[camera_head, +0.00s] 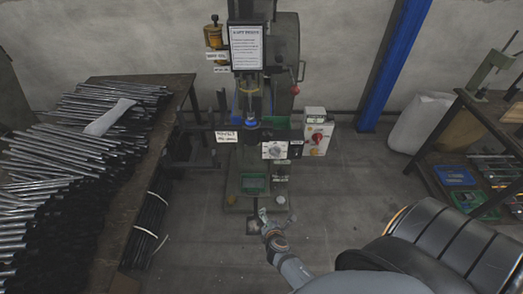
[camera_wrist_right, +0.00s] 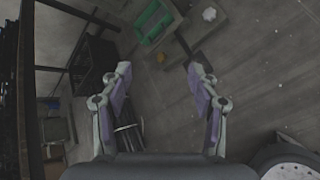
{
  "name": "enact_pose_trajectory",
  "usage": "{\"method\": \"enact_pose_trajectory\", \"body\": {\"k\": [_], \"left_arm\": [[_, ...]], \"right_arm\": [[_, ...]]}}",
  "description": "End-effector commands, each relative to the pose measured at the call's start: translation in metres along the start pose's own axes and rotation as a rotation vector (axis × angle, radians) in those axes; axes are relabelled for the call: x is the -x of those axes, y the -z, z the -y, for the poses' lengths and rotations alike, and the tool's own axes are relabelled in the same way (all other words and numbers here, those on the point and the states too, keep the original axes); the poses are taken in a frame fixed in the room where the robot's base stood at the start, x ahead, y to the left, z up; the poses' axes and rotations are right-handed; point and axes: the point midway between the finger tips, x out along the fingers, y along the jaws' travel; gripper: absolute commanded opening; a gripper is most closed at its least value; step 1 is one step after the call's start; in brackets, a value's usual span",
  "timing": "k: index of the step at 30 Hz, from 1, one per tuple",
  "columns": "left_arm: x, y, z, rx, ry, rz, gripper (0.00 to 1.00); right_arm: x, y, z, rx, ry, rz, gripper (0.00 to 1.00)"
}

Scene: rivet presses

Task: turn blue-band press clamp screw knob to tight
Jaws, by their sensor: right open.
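The press (camera_head: 285,40) stands against the back wall, with a blue band (camera_head: 250,122) low on its spindle. A red ball (camera_head: 295,90) ends a lever on its right side. I cannot tell which part is the clamp screw knob. My right gripper (camera_head: 277,216) is open and empty, low in front of the press base and apart from it. In the right wrist view its two fingers (camera_wrist_right: 159,80) are spread above the floor, with a green tray (camera_wrist_right: 153,22) and a white round part (camera_wrist_right: 209,14) beyond them. My left gripper is out of view.
A table (camera_head: 185,92) piled with metal rods stands at left. Floor is clear between.

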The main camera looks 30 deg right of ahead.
Motion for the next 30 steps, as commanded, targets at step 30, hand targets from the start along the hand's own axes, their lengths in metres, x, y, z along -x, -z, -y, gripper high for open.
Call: {"method": "enact_pose_trajectory", "body": {"k": [30], "left_arm": [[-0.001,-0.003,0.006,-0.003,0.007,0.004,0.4]], "right_arm": [[0.017,-0.194,-0.229,0.868,-0.172,0.662,0.61]]}}
